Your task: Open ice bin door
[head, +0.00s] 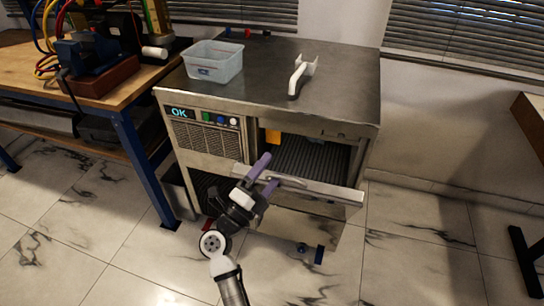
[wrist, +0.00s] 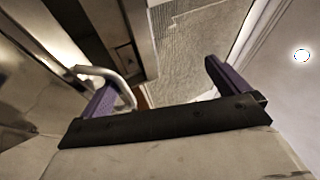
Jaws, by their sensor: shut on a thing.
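The ice bin door (head: 335,194) hangs tilted outward at the front right of the steel ice machine (head: 350,112). Behind it the dark bin opening (head: 312,155) shows. My gripper (head: 264,172), with purple fingers, is at the left part of the door's upper edge, by the door handle (head: 292,182). My gripper is shut on the handle, though its fingers stand well apart. In the wrist view the curved metal handle (wrist: 108,75) runs beside the left finger of my gripper (wrist: 160,82). The exact contact is partly hidden.
A clear plastic tub (head: 212,62) and a white scoop (head: 300,74) rest on the machine's top. A workbench (head: 120,95) with blue legs stands close on the left. The tiled floor (head: 410,255) to the right is clear. A dark-legged table (head: 525,255) stands at far right.

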